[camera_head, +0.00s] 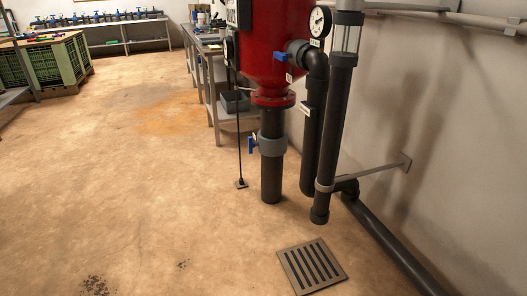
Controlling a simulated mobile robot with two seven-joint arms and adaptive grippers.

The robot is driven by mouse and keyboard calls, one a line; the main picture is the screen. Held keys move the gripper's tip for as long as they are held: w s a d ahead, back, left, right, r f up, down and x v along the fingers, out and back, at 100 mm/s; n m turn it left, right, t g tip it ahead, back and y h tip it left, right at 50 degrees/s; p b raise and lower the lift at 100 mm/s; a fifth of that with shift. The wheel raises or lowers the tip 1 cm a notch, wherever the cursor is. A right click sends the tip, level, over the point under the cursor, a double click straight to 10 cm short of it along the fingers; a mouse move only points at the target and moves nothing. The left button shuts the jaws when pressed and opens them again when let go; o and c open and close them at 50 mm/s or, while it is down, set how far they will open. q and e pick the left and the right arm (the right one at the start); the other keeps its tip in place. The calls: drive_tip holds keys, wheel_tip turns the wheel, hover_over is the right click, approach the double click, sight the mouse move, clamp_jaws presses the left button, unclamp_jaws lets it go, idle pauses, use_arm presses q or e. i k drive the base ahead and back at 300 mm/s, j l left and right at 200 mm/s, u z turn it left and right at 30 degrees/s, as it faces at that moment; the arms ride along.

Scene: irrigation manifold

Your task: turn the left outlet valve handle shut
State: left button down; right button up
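Neither of my grippers shows in the head view. A row of blue-handled valves (122,16) sits on a bench at the far back left; single handles are too small to tell open from shut. Closer, a blue valve handle (281,57) is on the dark pipe at the side of a red tank (272,45). Another blue handle (251,144) is on a grey valve body (272,144) below the tank. Which of these is the left outlet valve cannot be told from this view.
A floor drain grate (312,266) lies front right. A dark upright pipe (342,120) stands near the right wall, with a pipe (395,245) running along it. Green crates (42,68) are at the left. A grey workbench (205,60) stands behind the tank. The middle floor is clear.

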sight(251, 145)
drive_tip(key=i+l+z, duration=0.1)
drive_tip(key=i, duration=0.15)
drive_tip(key=i+j+z, duration=0.55)
drive_tip(key=j+z, duration=0.2)
drive_tip(key=i+j, duration=0.15)
drive_tip(key=j, duration=0.2)
drive_tip(key=i+j, duration=0.15)
drive_tip(key=j, duration=0.25)
drive_tip(key=i+j+z, duration=0.1)
drive_tip(key=j, duration=0.25)
drive_tip(key=i+j, duration=0.15)
drive_tip(key=j, duration=0.2)
drive_tip(key=i+j+z, duration=0.1)
drive_tip(key=j, duration=0.3)
drive_tip(key=i+j, duration=0.15)
drive_tip(key=j, duration=0.2)
